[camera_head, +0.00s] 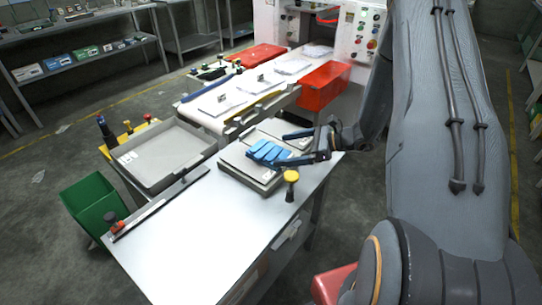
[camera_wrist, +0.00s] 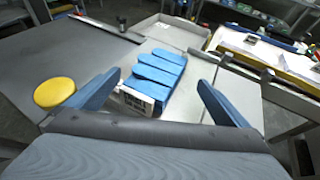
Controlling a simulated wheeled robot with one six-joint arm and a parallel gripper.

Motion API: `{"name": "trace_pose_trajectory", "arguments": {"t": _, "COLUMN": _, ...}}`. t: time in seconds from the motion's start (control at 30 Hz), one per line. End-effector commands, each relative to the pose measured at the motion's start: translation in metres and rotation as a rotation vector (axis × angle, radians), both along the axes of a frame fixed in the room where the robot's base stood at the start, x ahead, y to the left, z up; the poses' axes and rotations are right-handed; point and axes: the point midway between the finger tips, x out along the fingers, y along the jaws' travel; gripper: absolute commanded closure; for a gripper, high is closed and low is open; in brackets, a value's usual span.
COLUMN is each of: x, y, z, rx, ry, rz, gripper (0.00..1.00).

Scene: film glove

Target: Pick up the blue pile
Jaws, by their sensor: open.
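The blue pile (camera_head: 268,152) is a short stack of flat blue glove shapes with several fingers. It lies on a light grey tray (camera_head: 238,160) on the table. In the wrist view the blue pile (camera_wrist: 157,77) sits ahead of and between the fingers, with a white label on its near end. My gripper (camera_head: 306,146) is open around the pile's near side, one finger on either side; it also shows in the wrist view (camera_wrist: 160,95). The gripper seems empty. Whether a finger touches the pile I cannot tell.
A yellow-topped knob (camera_head: 291,177) stands near the gripper; it is close to the left finger in the wrist view. A large grey tray (camera_head: 205,150) sits at the left, a green bin (camera_head: 92,205) below it. A conveyor and red bin (camera_head: 322,87) are behind.

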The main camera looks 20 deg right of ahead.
Motion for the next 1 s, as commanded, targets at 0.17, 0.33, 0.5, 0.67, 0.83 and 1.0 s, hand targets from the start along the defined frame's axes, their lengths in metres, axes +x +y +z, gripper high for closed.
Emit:
{"name": "trace_pose_trajectory", "arguments": {"t": 0.17, "x": 0.004, "y": 0.01, "z": -0.004, "rx": -0.001, "ry": 0.001, "rz": 0.004, "gripper": 0.0}}
{"name": "trace_pose_trajectory", "arguments": {"t": 0.33, "x": 0.013, "y": 0.027, "z": -0.009, "rx": 0.001, "ry": 0.002, "rz": 0.007, "gripper": 0.0}}
{"name": "trace_pose_trajectory", "arguments": {"t": 0.5, "x": 0.024, "y": 0.044, "z": -0.018, "rx": 0.001, "ry": 0.001, "rz": 0.008, "gripper": 0.0}}
{"name": "trace_pose_trajectory", "arguments": {"t": 0.67, "x": 0.028, "y": 0.049, "z": -0.022, "rx": -0.001, "ry": 0.001, "rz": 0.005, "gripper": 0.0}}
{"name": "trace_pose_trajectory", "arguments": {"t": 0.83, "x": 0.028, "y": 0.049, "z": -0.023, "rx": -0.001, "ry": 0.001, "rz": 0.005, "gripper": 0.0}}
{"name": "trace_pose_trajectory", "arguments": {"t": 1.0, "x": 0.028, "y": 0.049, "z": -0.023, "rx": -0.001, "ry": 0.001, "rz": 0.005, "gripper": 0.25}}
